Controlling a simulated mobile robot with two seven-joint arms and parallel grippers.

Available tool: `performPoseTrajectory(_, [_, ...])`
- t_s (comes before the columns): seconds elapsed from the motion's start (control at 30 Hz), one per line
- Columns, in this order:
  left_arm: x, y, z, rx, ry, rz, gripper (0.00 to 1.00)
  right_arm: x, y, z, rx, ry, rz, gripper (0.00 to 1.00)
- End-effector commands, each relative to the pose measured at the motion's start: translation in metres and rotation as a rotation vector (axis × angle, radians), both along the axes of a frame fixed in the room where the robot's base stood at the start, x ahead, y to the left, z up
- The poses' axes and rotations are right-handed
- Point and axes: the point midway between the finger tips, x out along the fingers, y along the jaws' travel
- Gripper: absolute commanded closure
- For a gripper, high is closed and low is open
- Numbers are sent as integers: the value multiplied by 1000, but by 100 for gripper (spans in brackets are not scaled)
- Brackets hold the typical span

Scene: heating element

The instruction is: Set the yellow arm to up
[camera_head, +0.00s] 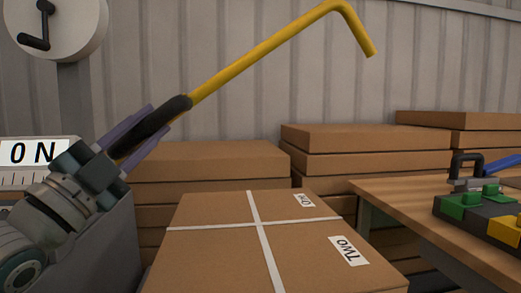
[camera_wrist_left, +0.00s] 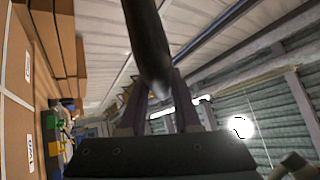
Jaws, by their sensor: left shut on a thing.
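A long yellow bar (camera_head: 265,48) with a black grip at its lower left end rises to the upper right in the head view, and its far end bends sharply downward. It looks like the yellow arm. The bent end appears free in front of the wall. My left gripper (camera_head: 152,125) has its purple fingers shut around the black grip. In the left wrist view the black grip (camera_wrist_left: 148,45) runs between my left gripper's fingers (camera_wrist_left: 160,95). The yellow part is not clearly seen there. My right gripper is not in view.
A cardboard box (camera_head: 210,250) marked ONE and TWO stands below the bar, with box stacks (camera_head: 380,138) behind. A wooden table (camera_head: 420,215) at right holds a green and yellow device (camera_head: 475,213). An ON sign (camera_head: 30,152) and a dial (camera_head: 65,25) are at left.

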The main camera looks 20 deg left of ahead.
Motion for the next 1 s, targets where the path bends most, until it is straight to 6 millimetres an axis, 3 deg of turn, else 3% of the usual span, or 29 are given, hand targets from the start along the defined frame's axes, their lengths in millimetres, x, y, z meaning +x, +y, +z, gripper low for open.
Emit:
performPoseTrajectory(0.1, [-9,14,26,-97,-65,2,100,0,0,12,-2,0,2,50])
performPoseTrajectory(0.4, [-35,55,66,-329,-209,1,100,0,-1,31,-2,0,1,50])
performPoseTrajectory(0.7, [-57,91,86,-503,-316,1,100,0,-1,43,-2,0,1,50])
performPoseTrajectory(1.0, [-68,110,91,-589,-368,0,100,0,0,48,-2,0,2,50])
